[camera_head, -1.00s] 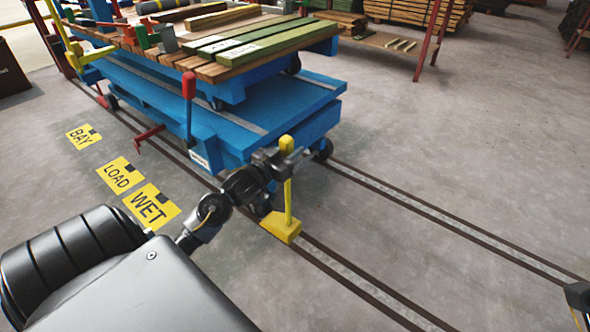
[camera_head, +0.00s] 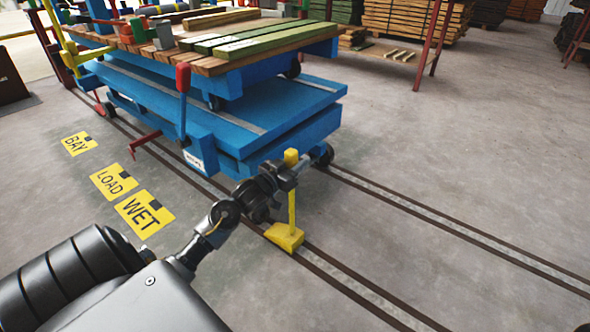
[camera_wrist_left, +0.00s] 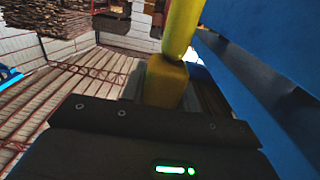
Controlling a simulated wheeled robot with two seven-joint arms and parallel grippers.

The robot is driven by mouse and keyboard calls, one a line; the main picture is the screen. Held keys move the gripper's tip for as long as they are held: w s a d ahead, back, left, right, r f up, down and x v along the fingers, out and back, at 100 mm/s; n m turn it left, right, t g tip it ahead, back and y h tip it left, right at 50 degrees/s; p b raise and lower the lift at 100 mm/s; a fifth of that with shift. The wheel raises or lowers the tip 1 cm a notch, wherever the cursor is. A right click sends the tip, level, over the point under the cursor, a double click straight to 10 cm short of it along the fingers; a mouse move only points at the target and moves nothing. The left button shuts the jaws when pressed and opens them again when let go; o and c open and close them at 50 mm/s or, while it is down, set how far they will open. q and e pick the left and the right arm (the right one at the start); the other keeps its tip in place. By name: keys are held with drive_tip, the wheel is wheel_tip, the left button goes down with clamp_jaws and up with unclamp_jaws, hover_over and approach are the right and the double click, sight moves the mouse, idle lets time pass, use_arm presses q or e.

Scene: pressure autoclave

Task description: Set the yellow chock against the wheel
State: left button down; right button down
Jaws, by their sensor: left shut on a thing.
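The yellow chock (camera_head: 285,237) is a wedge-like block with an upright yellow handle. Its base is at the near rail, just off the front corner of the blue lift cart (camera_head: 225,130). I cannot tell whether the base touches the floor. My left gripper (camera_head: 289,174) is shut on the handle's upper part. The left wrist view shows the yellow handle (camera_wrist_left: 180,35) rising from the jaws. The cart's near wheel is mostly hidden behind my gripper, so the gap to the chock is unclear. The other end wheel (camera_head: 323,155) stands on the far rail.
Two floor rails (camera_head: 440,220) run from under the cart to the lower right. Yellow floor signs, including WET (camera_head: 145,213), lie left of the cart. A red-tipped lever (camera_head: 183,80) stands at the cart's side. The floor at right is clear.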

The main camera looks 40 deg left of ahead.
use_arm(q)
drive_tip(key=shift+r, duration=0.1)
idle(0.3)
drive_tip(key=c, duration=1.1)
unclamp_jaws()
drive_tip(key=shift+f, duration=0.2)
drive_tip(key=shift+o, duration=0.2)
drive_tip(key=shift+r, duration=0.1)
